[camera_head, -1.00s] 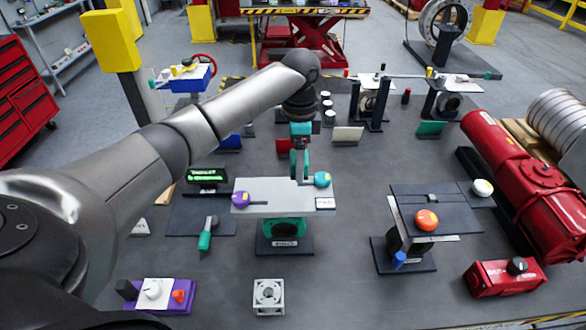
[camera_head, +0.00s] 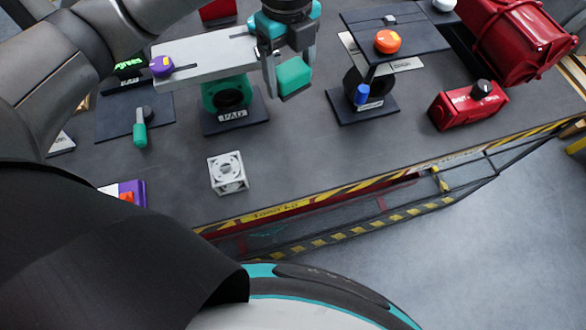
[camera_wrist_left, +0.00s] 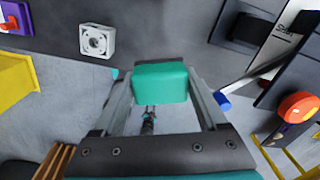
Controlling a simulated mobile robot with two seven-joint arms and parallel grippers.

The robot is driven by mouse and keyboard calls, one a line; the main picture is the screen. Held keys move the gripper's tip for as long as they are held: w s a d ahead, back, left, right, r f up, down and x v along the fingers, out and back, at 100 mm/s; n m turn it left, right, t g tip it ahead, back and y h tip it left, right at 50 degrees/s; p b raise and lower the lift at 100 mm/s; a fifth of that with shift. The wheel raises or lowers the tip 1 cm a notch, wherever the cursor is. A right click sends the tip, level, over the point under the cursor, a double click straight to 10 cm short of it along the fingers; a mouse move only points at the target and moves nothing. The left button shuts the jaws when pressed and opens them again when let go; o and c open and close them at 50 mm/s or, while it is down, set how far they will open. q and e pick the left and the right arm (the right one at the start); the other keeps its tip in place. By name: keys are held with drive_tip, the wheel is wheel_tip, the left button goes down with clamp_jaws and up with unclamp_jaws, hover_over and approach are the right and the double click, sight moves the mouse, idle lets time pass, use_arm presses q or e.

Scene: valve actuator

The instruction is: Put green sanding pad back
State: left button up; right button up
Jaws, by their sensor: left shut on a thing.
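My left gripper (camera_head: 289,72) is shut on the green sanding pad (camera_head: 294,77), a teal-green block. It holds the pad in the air beside the right end of a grey plate. The pad also shows between both fingers in the left wrist view (camera_wrist_left: 160,82). A stand labelled PAD (camera_head: 233,117), with a green ring and dark opening under the plate, is left of and below the pad in the head view. My right gripper is not in view.
An orange-knobbed stand (camera_head: 388,42) is close on the right, with a red box (camera_head: 468,104) beyond it. A white cube fixture (camera_head: 227,173) is near the front. A purple knob (camera_head: 162,66) sits on the plate's left. Open table lies front right.

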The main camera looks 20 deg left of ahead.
sight(294, 166)
use_arm(q)
drive_tip(key=s+f+m+b, duration=0.1)
drive_tip(key=f, duration=0.6)
drive_tip(key=s+d+f+m+b, duration=0.1)
drive_tip(key=f+b, duration=0.1)
drive_tip(key=f, duration=0.5)
drive_tip(key=s+d+f+m+b, duration=0.1)
drive_tip(key=f+b, duration=0.1)
drive_tip(key=f, duration=0.6)
drive_tip(key=shift+s+f+m, duration=0.1)
drive_tip(key=shift+s+m, duration=0.3)
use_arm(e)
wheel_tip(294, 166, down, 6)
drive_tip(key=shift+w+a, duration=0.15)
use_arm(q)
drive_tip(key=shift+f, duration=0.15)
drive_tip(key=o, duration=1.2)
drive_tip(key=shift+o, duration=0.2)
wheel_tip(294, 166, up, 12)
drive_tip(key=p, duration=0.1)
drive_tip(key=shift+r+p, duration=0.2)
drive_tip(key=shift+p, duration=0.2)
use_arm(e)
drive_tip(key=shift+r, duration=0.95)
